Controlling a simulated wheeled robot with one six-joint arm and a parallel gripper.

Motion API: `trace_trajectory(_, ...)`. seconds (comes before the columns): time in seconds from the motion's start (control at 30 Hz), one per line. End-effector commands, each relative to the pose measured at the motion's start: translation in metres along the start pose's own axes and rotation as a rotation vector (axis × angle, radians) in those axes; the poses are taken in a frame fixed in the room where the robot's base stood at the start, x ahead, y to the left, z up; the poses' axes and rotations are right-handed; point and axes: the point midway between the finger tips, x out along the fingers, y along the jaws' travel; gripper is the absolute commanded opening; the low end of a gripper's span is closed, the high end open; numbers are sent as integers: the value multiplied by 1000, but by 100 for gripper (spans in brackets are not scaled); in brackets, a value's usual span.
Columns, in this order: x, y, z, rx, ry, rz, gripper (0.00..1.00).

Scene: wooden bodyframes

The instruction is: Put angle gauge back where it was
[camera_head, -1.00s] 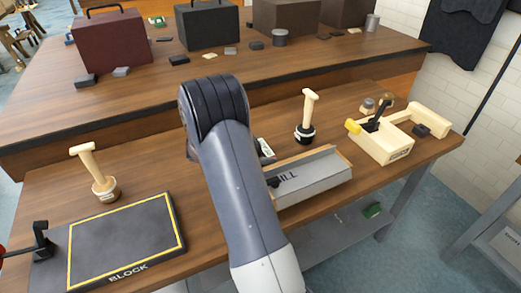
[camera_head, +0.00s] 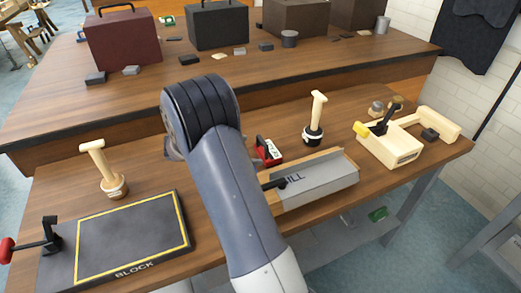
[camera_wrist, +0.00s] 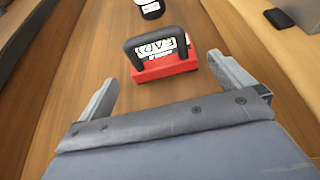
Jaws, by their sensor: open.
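No object is plainly marked as the angle gauge. A red-based piece with a black arched handle and a white lettered face (camera_wrist: 163,60) stands on the wooden bench, and I cannot tell for sure if it is the gauge. It also shows in the head view (camera_head: 268,151), just right of my arm and behind the grey tray. My gripper (camera_wrist: 163,70) is open and empty in the wrist view. Its two fingers point toward the red piece, one on each side, with no visible contact. In the head view my arm hides the gripper.
The grey tray (camera_head: 318,182) and a wooden-handled tool (camera_head: 315,120) are close by. A wooden box (camera_head: 392,148) stands right. The black BLOCK plate (camera_head: 130,235) and another handled tool (camera_head: 103,172) are left. Cases (camera_head: 122,40) stand on the rear bench.

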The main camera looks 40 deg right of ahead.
Motion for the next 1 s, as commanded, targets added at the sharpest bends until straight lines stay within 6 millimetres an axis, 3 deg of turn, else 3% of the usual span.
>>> trace_trajectory(0.2,-32,0,0,0,0,1,100)
trace_trajectory(0.6,-38,0,0,-1,0,-1,100)
trace_trajectory(0.83,-26,0,0,0,-1,-3,100)
trace_trajectory(1.0,4,-1,0,0,-1,-6,100)
